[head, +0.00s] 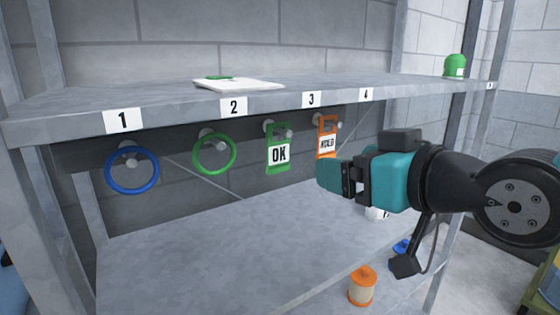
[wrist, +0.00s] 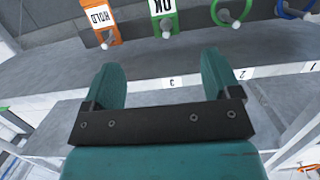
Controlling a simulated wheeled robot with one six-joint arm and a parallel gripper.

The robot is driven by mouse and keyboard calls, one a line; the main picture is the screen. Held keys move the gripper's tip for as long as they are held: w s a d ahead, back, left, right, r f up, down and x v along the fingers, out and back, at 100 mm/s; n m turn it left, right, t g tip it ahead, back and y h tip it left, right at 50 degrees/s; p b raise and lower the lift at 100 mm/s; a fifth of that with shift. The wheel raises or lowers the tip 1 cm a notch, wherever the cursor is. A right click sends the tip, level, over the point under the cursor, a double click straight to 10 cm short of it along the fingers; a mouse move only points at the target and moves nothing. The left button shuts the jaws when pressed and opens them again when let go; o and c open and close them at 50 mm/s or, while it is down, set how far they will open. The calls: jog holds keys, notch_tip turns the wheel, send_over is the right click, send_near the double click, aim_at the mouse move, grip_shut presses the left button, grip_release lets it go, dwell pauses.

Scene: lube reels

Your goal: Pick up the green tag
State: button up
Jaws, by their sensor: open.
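The green tag (head: 278,155) is a flat plate marked "OK" on white. It hangs from a peg under the upper shelf, between the green ring and the orange tag. In the wrist view the green tag (wrist: 163,18) is at the top, beyond the fingers and partly cut off by the frame edge. My gripper (head: 333,178) is to the right of the green tag, just below the orange tag (head: 327,140), and apart from the green tag. In the wrist view my gripper (wrist: 160,78) has its teal fingers wide apart with nothing between them.
A green ring (head: 214,153) and a blue ring (head: 132,170) hang on pegs to the left. The upper shelf (head: 170,95) lies above, holding a white pad (head: 245,85) and a green container (head: 455,66). An orange-capped container (head: 362,287) stands lower right. The lower shelf's left part is clear.

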jog(key=p, duration=1.3)
send_near(279, 153)
jog(key=p+x, duration=0.3)
jog(key=x, duration=0.5)
jog(key=shift+w+a, duration=0.2)
jog(key=shift+w, duration=0.15)
jog(key=shift+w+a+f, duration=0.15)
jog(key=shift+w, duration=0.1)
jog(key=shift+c, duration=0.5)
jog(key=c, duration=0.9)
